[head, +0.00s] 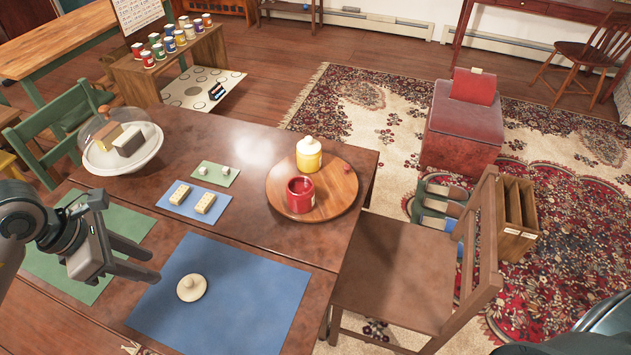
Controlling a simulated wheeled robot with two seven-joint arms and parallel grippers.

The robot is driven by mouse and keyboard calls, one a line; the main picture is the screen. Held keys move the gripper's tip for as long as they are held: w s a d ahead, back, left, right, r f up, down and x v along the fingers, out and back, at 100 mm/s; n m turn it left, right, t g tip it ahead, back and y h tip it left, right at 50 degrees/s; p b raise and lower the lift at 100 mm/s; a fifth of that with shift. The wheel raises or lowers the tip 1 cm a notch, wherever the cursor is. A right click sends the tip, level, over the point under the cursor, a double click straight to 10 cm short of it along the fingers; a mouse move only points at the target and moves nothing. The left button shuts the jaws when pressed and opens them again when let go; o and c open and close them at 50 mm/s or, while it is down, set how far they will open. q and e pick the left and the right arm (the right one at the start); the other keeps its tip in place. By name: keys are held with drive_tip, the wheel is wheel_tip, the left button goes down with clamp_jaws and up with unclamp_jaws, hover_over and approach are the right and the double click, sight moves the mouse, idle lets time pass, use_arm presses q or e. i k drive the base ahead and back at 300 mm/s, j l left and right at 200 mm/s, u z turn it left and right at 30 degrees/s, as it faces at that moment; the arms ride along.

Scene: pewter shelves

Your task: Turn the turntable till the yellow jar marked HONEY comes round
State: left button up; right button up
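The round wooden turntable (328,205) lies near the right end of the brown table. A yellow jar (309,157) with a whitish lid stands upright at its back left; I see no readable marking on it. A red jar (300,195), open at the top, stands at the front left of the turntable. A small red knob (347,168) sits near the turntable's right back edge. My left gripper (154,265) is open and empty over the table's left part, well to the left of the turntable. My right gripper is out of view.
A blue mat (240,300) with a cream round lid-like piece (191,288) lies in front. A small blue mat (178,211) with two cream blocks and a green card (215,173) lie between. A glass-domed cake stand (98,160) stands back left. A chair (395,262) stands at the right.

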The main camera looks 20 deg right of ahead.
sight(337, 184)
drive_tip(key=i+l+z, duration=0.25)
drive_tip(key=z, duration=0.2)
drive_tip(key=i+l+z, duration=0.45)
drive_tip(key=k+j, duration=0.1)
